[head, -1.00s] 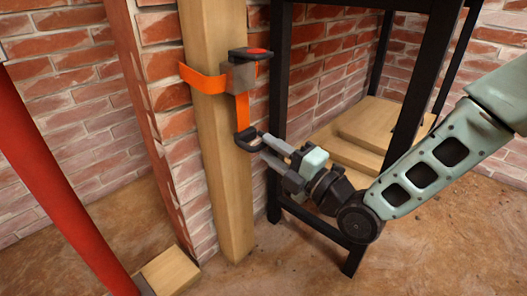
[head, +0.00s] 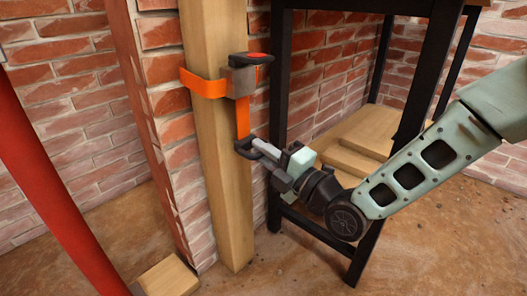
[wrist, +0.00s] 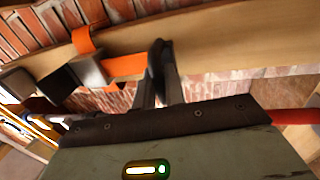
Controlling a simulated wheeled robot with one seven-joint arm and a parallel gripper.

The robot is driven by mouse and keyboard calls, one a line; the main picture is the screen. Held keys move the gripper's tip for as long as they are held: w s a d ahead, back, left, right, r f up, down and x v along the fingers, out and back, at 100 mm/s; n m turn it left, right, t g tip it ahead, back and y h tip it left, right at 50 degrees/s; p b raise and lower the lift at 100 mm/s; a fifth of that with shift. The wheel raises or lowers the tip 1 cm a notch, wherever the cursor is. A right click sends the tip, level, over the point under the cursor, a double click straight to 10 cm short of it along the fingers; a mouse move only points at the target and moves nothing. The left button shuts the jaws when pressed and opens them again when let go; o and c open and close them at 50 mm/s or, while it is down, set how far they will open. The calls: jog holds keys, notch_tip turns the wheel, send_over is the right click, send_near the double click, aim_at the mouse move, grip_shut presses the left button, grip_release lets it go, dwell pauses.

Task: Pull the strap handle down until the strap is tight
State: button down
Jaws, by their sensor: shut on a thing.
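The strap handle (head: 246,149) is a dark loop at the lower end of a short orange strap (head: 243,119), which hangs from a grey buckle (head: 239,83) on the wooden post. An orange band (head: 203,84) runs from the buckle around the post. My gripper (head: 257,151) is shut on the handle, reaching in from the right below the buckle. In the wrist view, the two fingers hold the black handle (wrist: 157,58), with the strap (wrist: 124,66) running left to the buckle (wrist: 89,71). The fingers hide part of the handle.
The wooden post (head: 220,180) stands upright against a brick pier (head: 171,130). A black lever with a red top (head: 252,58) sits above the buckle. A black frame (head: 277,100) stands close on the right. A red pole (head: 50,170) leans at left.

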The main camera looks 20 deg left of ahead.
notch_tip(320, 180, down, 4)
jog(key=shift+b, duration=0.95)
jog(key=c, duration=1.5)
grip_release()
jog(key=shift+c, duration=0.2)
jog(key=shift+r, duration=0.1)
jog(key=p+v, duration=0.6)
jog(key=v, duration=1.1)
jog(key=shift+d, duration=0.3)
